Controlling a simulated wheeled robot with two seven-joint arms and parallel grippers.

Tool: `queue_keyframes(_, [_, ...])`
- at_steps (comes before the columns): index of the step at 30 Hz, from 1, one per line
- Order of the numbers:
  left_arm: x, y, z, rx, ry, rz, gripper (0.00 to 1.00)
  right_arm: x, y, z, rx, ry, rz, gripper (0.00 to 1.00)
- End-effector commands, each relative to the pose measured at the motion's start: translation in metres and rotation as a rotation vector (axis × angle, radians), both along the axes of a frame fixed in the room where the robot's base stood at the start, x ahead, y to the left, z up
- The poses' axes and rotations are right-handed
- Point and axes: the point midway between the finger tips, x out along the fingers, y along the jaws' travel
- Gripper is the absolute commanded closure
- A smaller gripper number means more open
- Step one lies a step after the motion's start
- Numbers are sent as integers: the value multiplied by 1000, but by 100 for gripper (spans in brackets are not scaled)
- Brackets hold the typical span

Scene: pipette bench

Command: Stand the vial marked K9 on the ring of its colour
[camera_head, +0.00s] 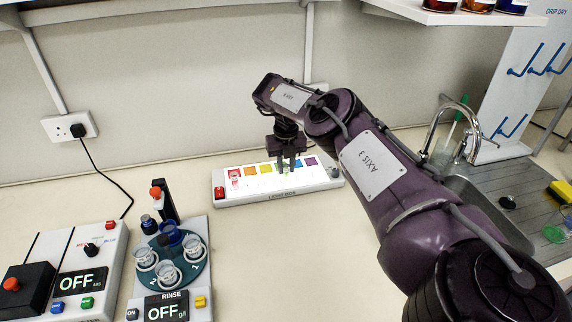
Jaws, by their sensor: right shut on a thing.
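My right gripper (287,163) points down over the lit white panel (262,187) at the back of the bench. It is shut on a small vial (286,171), of which only a little greenish part shows below the fingers. I cannot read any mark on it, nor tell whether it touches the panel. Colour patches run along the panel's back edge: red, orange (250,171), yellow (266,168), blue (297,163) and purple (310,161). The gripper covers the part between yellow and blue. A pinkish vial (235,181) stands at the red end. My left gripper is out of view.
A rinse station (172,262) with several cups on a round carousel stands front left, beside an instrument box (100,250) reading OFF. A sink and tap (470,130) are at the right. The bench between rinse station and panel is clear.

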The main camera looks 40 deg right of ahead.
Motion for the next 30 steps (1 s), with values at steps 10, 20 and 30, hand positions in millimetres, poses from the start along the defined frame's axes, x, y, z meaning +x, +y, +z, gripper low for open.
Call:
queue_keyframes(10, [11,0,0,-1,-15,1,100,0,0,-2,0,0,1,67])
queue_keyframes(20, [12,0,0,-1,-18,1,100,0,0,-1,0,-1,1,57])
queue_keyframes(30, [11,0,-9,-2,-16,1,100,2,0,42,-1,-6,1,57])
